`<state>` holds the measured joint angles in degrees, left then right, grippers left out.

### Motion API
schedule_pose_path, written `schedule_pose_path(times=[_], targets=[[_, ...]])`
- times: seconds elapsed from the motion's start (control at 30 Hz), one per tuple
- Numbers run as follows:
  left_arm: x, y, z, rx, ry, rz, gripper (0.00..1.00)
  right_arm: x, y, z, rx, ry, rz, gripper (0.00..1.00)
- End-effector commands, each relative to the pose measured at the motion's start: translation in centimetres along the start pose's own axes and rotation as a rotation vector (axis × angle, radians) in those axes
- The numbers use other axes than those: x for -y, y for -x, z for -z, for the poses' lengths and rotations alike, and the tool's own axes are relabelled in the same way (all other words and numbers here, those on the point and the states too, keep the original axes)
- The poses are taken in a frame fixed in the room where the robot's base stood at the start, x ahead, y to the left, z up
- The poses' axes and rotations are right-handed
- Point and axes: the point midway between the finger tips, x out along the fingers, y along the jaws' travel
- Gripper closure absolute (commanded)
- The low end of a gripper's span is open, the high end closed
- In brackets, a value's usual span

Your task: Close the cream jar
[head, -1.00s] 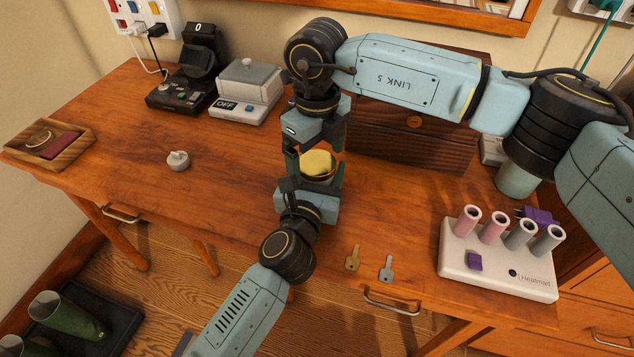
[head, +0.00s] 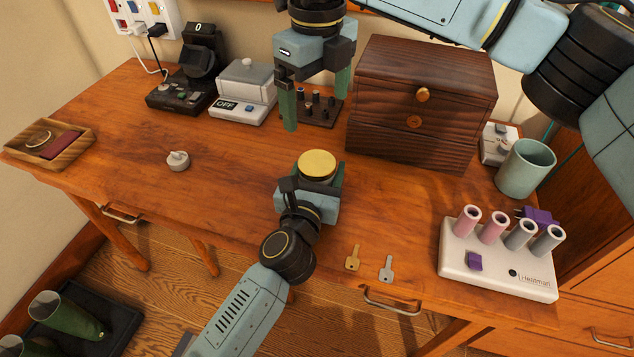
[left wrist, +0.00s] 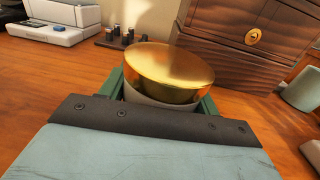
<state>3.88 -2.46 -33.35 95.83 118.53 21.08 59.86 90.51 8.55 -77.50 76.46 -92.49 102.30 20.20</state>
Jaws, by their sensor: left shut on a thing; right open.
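The cream jar has a gold lid (head: 318,165) sitting on top of it. In the left wrist view the gold lid (left wrist: 168,72) covers the top of the pale jar body (left wrist: 150,98), and the lid looks slightly tilted. My left gripper (head: 318,182) is shut around the jar body on the table, one green finger on each side. My right gripper (head: 315,105) is open and empty, above and behind the jar, with its fingers pointing down. The far side of the jar is hidden.
A dark wooden drawer box (head: 420,100) stands behind the jar to the right. A small rack (head: 318,108) is behind my right gripper. Two keys (head: 370,262) lie near the front edge, and a white curler heater (head: 498,262) and a green cup (head: 525,168) are at right. The table left of the jar is mostly clear.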

Motion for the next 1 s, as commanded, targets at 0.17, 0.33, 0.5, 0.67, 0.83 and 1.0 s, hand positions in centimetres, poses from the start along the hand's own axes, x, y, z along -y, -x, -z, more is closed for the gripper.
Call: schedule_pose_path(times=[0.17,0.33,0.5,0.67,0.83,1.0], targets=[[0.0,0.0,0.1,-0.002,0.0,0.0,0.25,0.0,0.0,0.0,0.0,0.0,0.0,0.07],[0.0,0.0,0.1,-0.001,0.0,0.0,0.13,0.0,-0.1,0.0,0.0,0.0,0.0,0.07],[0.0,0.0,0.0,-0.001,0.0,0.0,0.13,0.0,-0.1,0.0,0.0,0.0,0.0,0.07],[0.0,0.9,0.1,-0.002,0.001,0.0,0.13,0.0,0.2,0.0,0.0,0.0,0.0,0.07],[0.0,3.8,0.1,-0.005,0.001,0.0,0.13,0.0,0.8,0.0,0.0,0.0,0.0,0.07],[0.0,7.6,0.1,-0.005,0.001,0.001,0.13,0.0,1.1,0.0,0.0,0.0,0.0,0.07]])
